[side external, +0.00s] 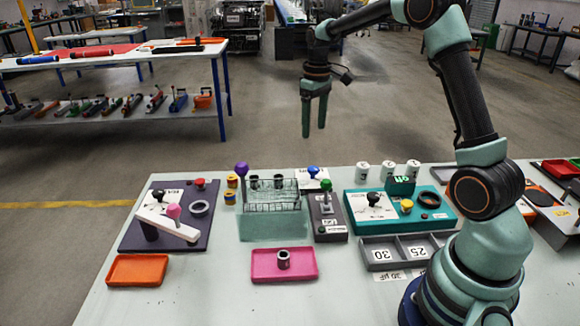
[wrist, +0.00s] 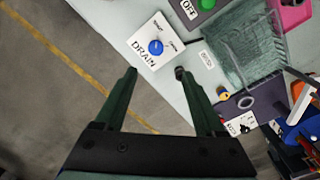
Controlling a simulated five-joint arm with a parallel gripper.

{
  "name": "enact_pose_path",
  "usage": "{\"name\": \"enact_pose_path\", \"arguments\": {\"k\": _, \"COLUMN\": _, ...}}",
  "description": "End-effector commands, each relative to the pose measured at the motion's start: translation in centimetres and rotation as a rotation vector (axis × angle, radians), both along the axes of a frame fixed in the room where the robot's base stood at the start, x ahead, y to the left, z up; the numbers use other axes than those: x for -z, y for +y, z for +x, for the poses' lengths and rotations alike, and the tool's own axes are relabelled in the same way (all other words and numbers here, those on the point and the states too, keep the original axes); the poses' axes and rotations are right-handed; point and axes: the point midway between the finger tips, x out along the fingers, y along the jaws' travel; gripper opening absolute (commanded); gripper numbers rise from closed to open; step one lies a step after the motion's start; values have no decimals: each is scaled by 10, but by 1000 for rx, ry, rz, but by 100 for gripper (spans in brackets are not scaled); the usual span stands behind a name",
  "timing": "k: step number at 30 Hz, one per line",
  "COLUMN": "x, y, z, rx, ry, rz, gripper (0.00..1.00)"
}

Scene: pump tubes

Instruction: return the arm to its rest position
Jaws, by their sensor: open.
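My arm is raised above the back edge of the white table. My gripper (side external: 315,115) hangs fingers down in the side external view, well above the tabletop and apart from everything. In the wrist view my gripper (wrist: 157,75) shows two dark green fingers spread apart with nothing between them. Beyond the fingertips lies the white DRAIN panel (wrist: 142,58) with a blue knob (wrist: 156,47); the knob also shows in the side external view (side external: 313,172).
A wire rack (side external: 272,194) stands mid-table, beside a purple-knobbed post (side external: 241,169). An orange tray (side external: 137,270) lies front left. A teal panel (side external: 440,222) and grey bins (side external: 397,241) sit right. Air around my gripper is free.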

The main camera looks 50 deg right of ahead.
Motion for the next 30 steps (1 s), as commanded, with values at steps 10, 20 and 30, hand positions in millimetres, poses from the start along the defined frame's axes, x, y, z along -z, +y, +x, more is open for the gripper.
{"name": "enact_pose_path", "arguments": {"k": 10, "x": -68, "y": 76, "z": -44, "rx": -1, "ry": -161, "rz": -37, "gripper": 72}}
{"name": "enact_pose_path", "arguments": {"k": 20, "x": -91, "y": 138, "z": -110, "rx": 4, "ry": -326, "rz": -30, "gripper": 72}}
{"name": "enact_pose_path", "arguments": {"k": 30, "x": -78, "y": 173, "z": -161, "rx": 10, "ry": -454, "rz": 5, "gripper": 72}}
